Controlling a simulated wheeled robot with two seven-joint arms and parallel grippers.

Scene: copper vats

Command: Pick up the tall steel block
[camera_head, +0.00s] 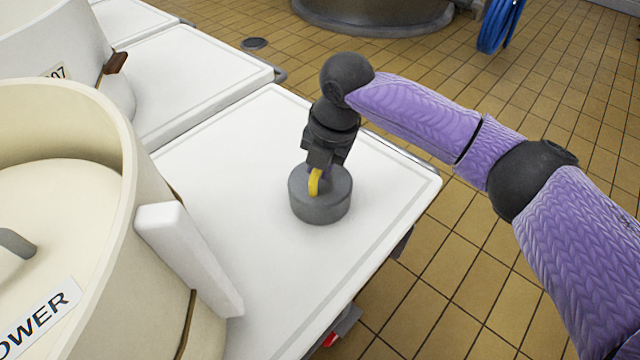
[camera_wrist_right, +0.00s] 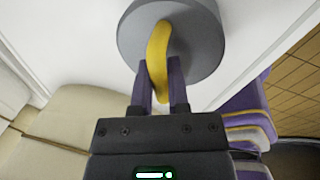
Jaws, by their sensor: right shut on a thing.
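A grey round steel block (camera_head: 325,207) with a yellow handle on top (camera_head: 314,183) stands upright on the white table (camera_head: 250,130), near its right side. It also shows in the right wrist view as a grey disc (camera_wrist_right: 203,42) with the curved yellow handle (camera_wrist_right: 157,55). My right gripper (camera_head: 319,173) comes down from above and is shut on the handle. In the wrist view the two purple fingers (camera_wrist_right: 160,75) are on either side of the handle's near end. The block appears to rest on the table; I see no clear gap below it. My left gripper is not in view.
A large cream vat (camera_head: 110,140) with a white bracket (camera_head: 188,258) stands to the left of the block. Another white table (camera_head: 190,85) lies behind. The table top around the block is clear. Its right edge is close, with tiled floor (camera_head: 450,280) beyond.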

